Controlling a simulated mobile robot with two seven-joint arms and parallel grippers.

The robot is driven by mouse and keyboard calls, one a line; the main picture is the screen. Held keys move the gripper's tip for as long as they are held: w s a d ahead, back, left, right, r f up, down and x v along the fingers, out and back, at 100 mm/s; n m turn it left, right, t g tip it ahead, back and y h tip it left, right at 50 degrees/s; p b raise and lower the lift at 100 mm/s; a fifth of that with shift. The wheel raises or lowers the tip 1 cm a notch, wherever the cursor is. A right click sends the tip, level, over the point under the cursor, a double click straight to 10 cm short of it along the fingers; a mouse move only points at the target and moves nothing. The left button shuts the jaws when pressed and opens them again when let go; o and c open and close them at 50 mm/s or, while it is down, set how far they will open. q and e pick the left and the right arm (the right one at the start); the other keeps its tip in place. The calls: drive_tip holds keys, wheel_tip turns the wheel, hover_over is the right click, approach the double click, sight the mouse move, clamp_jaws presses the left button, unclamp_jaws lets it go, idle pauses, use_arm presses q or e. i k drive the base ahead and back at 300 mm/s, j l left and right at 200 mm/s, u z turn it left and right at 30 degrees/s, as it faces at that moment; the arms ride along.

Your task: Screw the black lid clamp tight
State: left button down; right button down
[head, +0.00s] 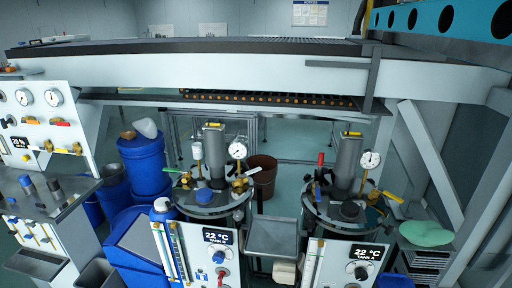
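Two tanks stand side by side in the middle of the head view. The right tank's lid (328,208) carries a black round knob (350,210) near its front, which looks like the black lid clamp. I cannot tell from here how tight it is. The left tank's lid (226,205) carries a blue knob (204,195) in a similar place. Neither of my grippers shows in this view.
A pressure gauge (370,159), a grey cylinder (347,163) and valve handles rise around the black knob. A grey tray (272,237) sits between the tanks. A wide beam (250,70) spans above. A green item (427,233) lies at right.

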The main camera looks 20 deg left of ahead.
sight(168, 206)
drive_tip(key=u, duration=1.5)
